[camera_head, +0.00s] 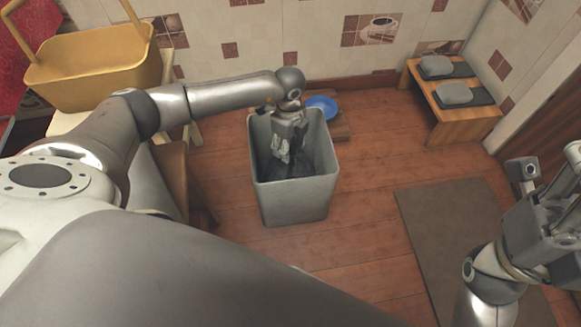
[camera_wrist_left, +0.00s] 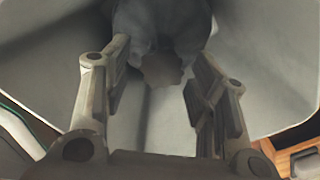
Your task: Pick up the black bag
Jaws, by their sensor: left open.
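A grey open-topped bin (camera_head: 293,205) stands on the wooden floor. My left arm reaches over its far rim, and my left gripper (camera_head: 282,150) points down inside it. The black bag (camera_wrist_left: 160,25) shows dark grey at the top of the left wrist view, with its crumpled end between the two open fingers of my left gripper (camera_wrist_left: 160,62). I cannot tell whether the fingers touch it. In the head view the bag is mostly hidden by the gripper and bin shadow. My right gripper (camera_head: 545,190) is partly in view at the right edge, away from the bin.
A yellow basket (camera_head: 95,68) stands at the upper left. A blue bowl (camera_head: 322,106) is behind the bin. A wooden bench (camera_head: 462,124) with grey items stands by the back wall. A brown mat (camera_head: 450,220) lies on the floor to the right.

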